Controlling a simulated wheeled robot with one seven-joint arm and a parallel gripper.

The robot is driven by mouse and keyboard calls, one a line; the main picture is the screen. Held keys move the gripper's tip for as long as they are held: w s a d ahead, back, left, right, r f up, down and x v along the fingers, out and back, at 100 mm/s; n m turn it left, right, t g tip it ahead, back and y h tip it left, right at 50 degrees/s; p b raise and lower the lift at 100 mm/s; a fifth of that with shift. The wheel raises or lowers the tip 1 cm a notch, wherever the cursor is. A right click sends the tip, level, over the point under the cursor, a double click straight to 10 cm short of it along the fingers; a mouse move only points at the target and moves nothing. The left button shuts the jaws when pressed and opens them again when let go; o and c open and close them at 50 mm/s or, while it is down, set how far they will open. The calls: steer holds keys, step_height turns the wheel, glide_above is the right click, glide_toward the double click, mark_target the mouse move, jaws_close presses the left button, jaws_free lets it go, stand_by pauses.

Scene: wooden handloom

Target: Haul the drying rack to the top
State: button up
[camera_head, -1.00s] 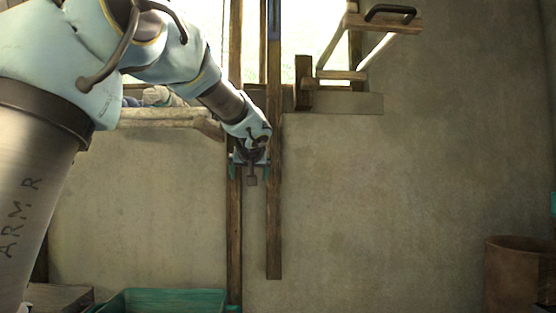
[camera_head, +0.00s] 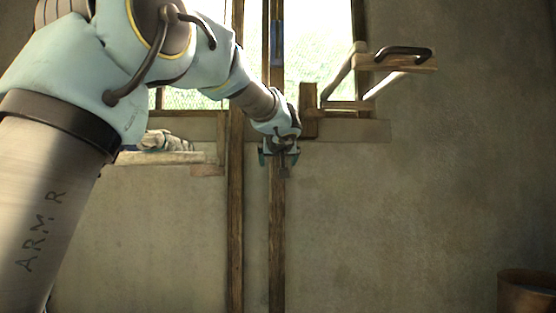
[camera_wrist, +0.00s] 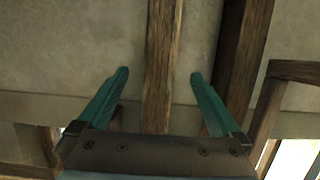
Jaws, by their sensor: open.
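A long narrow upright wooden bar (camera_head: 277,230) hangs in front of the window and wall, with a blue band (camera_head: 277,42) high on it. In the head view my gripper (camera_head: 280,150) is over this bar, at about window-sill height. In the wrist view the bar (camera_wrist: 162,50) runs between the two teal fingers of my open gripper (camera_wrist: 159,73). I see no finger touching it, and I cannot tell how deep it sits between them. I cannot make out for certain which part is the drying rack.
A fixed-looking dark post (camera_head: 235,210) stands just left of the bar. A wooden arm with a black handle (camera_head: 403,53) juts out at upper right. A shelf with a pale bundle (camera_head: 165,141) is at left, a brown bin (camera_head: 527,292) at lower right. The right wall is clear.

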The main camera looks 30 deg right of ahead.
mark_target(278, 33)
step_height(278, 33, up, 39)
steer(key=p, duration=3.3)
steer(key=shift+f, duration=0.2)
steer(key=shift+c, duration=0.2)
jaws_close()
